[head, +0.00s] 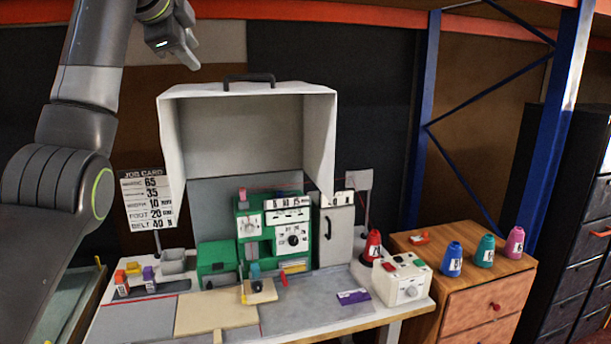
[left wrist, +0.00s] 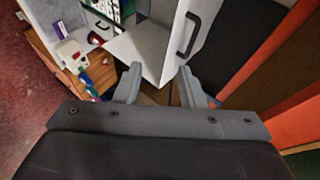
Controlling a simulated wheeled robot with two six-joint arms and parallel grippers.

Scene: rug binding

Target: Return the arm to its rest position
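My left arm (head: 90,75) comes in from the left and is raised. Its gripper (head: 190,55) is above and left of the white hood, apart from it. In the left wrist view my left gripper (left wrist: 158,78) has its two fingers spread with nothing held between them. The white box-shaped hood (head: 318,145) stands raised above the green machine (head: 275,235), open side toward me. Its dark handle (head: 249,78) is on top, and the handle also shows in the left wrist view (left wrist: 187,35), clear of the fingers. My right gripper is out of view.
A blue upright rack (head: 424,125) stands right of the hood. A wooden cabinet (head: 490,300) carries blue, teal and pink thread cones. A white control box (head: 403,280) with a red cone sits at the table's right. A job card (head: 147,200) stands at the left.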

